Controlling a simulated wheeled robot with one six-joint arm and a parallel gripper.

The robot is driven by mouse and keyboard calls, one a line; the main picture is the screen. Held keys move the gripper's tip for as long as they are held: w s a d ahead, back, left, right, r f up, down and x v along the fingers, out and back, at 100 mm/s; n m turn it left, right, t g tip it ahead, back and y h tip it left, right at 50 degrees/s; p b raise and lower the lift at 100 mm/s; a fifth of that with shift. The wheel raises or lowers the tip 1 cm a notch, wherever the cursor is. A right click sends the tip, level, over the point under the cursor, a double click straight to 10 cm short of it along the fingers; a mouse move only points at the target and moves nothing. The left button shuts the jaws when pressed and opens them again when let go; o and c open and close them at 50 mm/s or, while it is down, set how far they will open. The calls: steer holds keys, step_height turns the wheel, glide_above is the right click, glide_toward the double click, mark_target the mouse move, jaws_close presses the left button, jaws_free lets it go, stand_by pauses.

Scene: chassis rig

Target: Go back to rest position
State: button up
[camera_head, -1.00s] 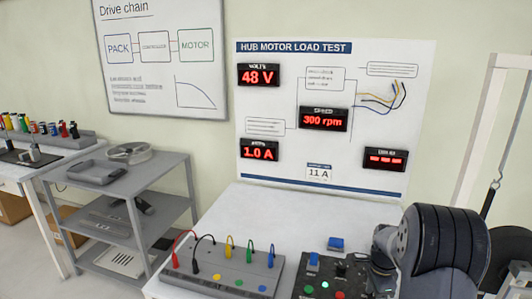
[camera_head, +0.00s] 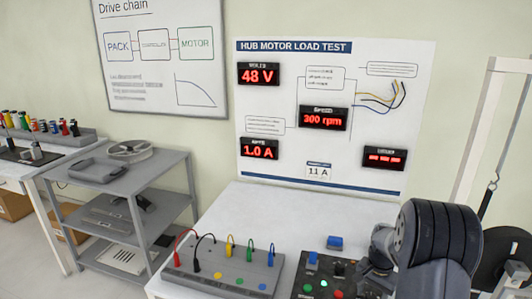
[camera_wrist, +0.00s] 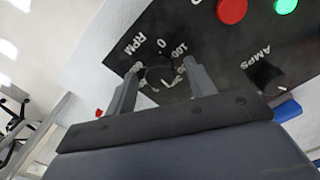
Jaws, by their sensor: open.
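My gripper (camera_wrist: 160,68) is open, its two grey fingers spread in the wrist view. The black RPM knob (camera_wrist: 160,76) on the control box (camera_wrist: 225,45) shows between the fingers; neither finger visibly grips it, and I cannot tell the height gap. A second knob, AMPS (camera_wrist: 265,76), is to the right. In the head view my dark arm (camera_head: 435,245) stands at the lower right over the right side of the control box (camera_head: 318,270), hiding part of it; the fingertips are not clear there.
A grey terminal box (camera_head: 222,272) with coloured leads sits left of the control box on the white bench (camera_head: 250,210). The display board (camera_head: 345,165) stands behind, reading 48 V, 300 rpm and 1.0 A. A grey shelf cart (camera_head: 125,180) stands left. A frame post (camera_head: 480,130) rises at the right.

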steer(key=n+p, duration=0.2)
steer(key=n, duration=0.3)
steer(key=shift+r+n+p, duration=0.1)
steer(key=shift+n+p, duration=0.2)
steer(key=shift+p, duration=0.05)
steer(key=n+p, duration=0.2)
steer(key=n, duration=0.2)
steer(key=shift+p, duration=0.4)
steer(key=shift+n+p, duration=0.75)
steer(key=shift+n, duration=0.25)
